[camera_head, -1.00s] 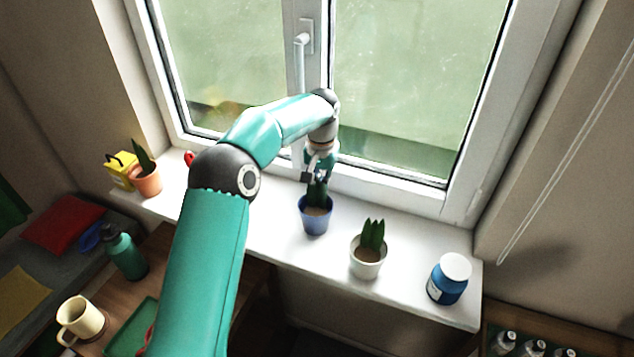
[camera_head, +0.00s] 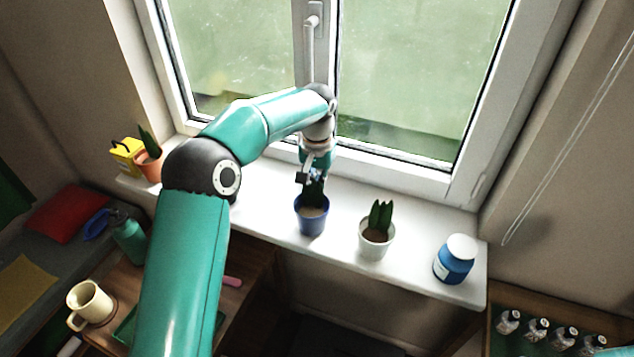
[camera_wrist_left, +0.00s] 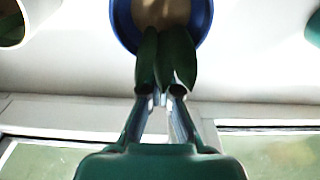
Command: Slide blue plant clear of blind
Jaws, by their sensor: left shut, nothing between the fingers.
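The blue plant is a blue pot (camera_head: 311,221) with dark green upright leaves, standing on the white window sill in the head view. Its pot (camera_wrist_left: 207,20) and leaves (camera_wrist_left: 178,58) also show at the top of the left wrist view. My left gripper (camera_head: 312,180) is behind the pot, on the window side, close to the leaves. In the wrist view its fingertips (camera_wrist_left: 163,92) are shut, with the leaves just beyond them; I cannot tell if they touch. A blind's cord (camera_head: 567,150) hangs on the wall at the right. My right gripper is not in view.
On the sill (camera_head: 410,262), a white potted plant (camera_head: 375,245) and a blue jar (camera_head: 453,262) stand to the right. The window frame (camera_head: 400,178) is close behind my gripper.

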